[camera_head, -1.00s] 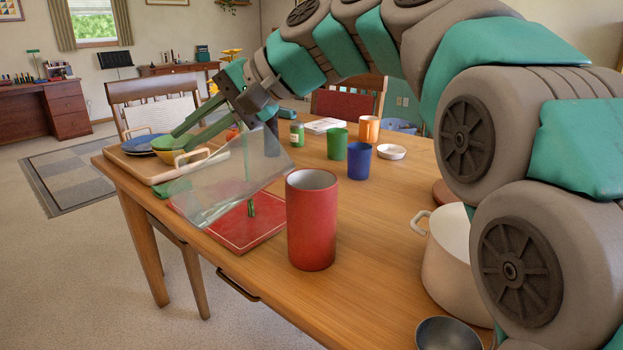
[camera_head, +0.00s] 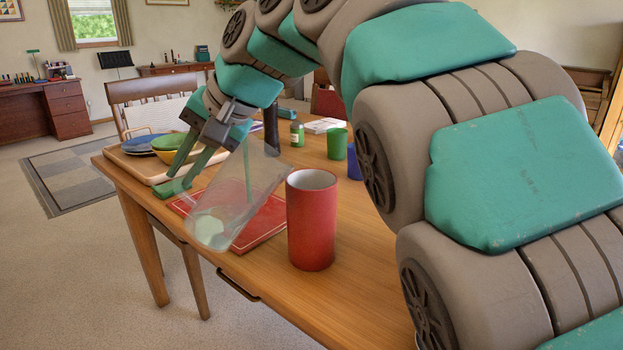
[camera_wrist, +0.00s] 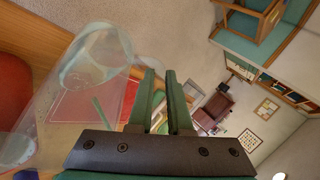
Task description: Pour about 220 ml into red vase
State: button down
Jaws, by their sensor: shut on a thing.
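The red vase (camera_head: 312,222) stands upright on the table, with its open rim upward. My gripper (camera_head: 178,180) is to its left, above the table, and also shows in the wrist view (camera_wrist: 163,90). It is shut on a clear pitcher (camera_head: 236,195), whose exact gripped part is hard to make out. The pitcher is tilted, its upper end leaning right toward the vase. A pale green patch, perhaps liquid, shows at its lower left end. The clear pitcher (camera_wrist: 98,62) fills the left of the wrist view.
A red board (camera_head: 262,222) lies beneath the pitcher. A wooden tray (camera_head: 134,168) with stacked bowls is behind left. A green cup (camera_head: 337,143), a blue cup (camera_head: 354,163) and a small jar (camera_head: 297,134) stand behind the vase. My arm hides the table's right side.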

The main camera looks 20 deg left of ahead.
jog(key=s+a+f+t+h, duration=0.1)
jog(key=f+t+h, duration=0.1)
jog(key=f, duration=0.3)
jog(key=s+a+f+n+t+h, duration=0.1)
jog(key=a+f+t+h, duration=0.1)
jog(key=f+h, duration=0.2)
jog(key=shift+s+a+f+n, duration=0.25)
jog(key=shift+a+f+n, duration=0.05)
jog(key=shift+f, duration=0.65)
dwell(1.1)
